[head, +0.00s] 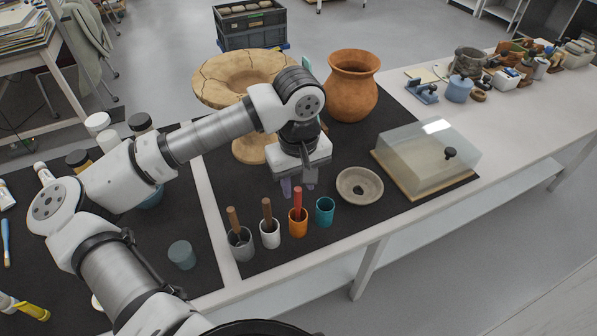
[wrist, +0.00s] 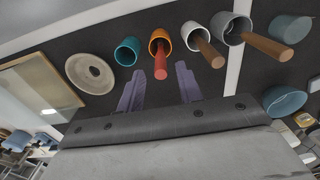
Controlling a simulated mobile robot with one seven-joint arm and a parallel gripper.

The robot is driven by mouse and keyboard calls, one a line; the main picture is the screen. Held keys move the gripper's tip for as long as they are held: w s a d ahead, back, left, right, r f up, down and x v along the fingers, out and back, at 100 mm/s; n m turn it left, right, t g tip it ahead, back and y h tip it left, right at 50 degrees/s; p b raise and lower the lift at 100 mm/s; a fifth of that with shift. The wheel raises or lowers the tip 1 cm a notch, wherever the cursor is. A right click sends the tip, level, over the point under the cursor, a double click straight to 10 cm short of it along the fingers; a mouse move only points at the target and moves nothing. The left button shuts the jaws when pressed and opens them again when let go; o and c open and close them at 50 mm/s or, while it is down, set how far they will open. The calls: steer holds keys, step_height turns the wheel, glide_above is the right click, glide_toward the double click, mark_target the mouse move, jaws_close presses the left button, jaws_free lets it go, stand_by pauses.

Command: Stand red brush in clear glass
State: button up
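The red brush (head: 298,201) stands handle up in an orange cup (head: 298,228). Its red handle (wrist: 160,69) points toward the camera in the wrist view; its lower end is hidden in the cup. The leftmost cup in the row (head: 240,247) looks greyish and may be the clear glass, but I cannot tell surely. A brown-handled brush (head: 233,218) stands in it; this cup is also in the wrist view (wrist: 228,26). My gripper (head: 298,186) is open and empty, fingers pointing down, above and just behind the red brush. In the wrist view, the handle shows between the fingertips (wrist: 158,70).
A white cup (head: 270,238) with a brown-handled brush and an empty teal cup (head: 325,212) flank the orange cup. A shallow dish (head: 359,186) and a clear-covered box (head: 428,160) are right. A terracotta pot (head: 351,88) stands behind. Black mat is bare before the dish.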

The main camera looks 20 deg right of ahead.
steer(key=shift+r+b, duration=0.35)
steer(key=shift+r, duration=1.95)
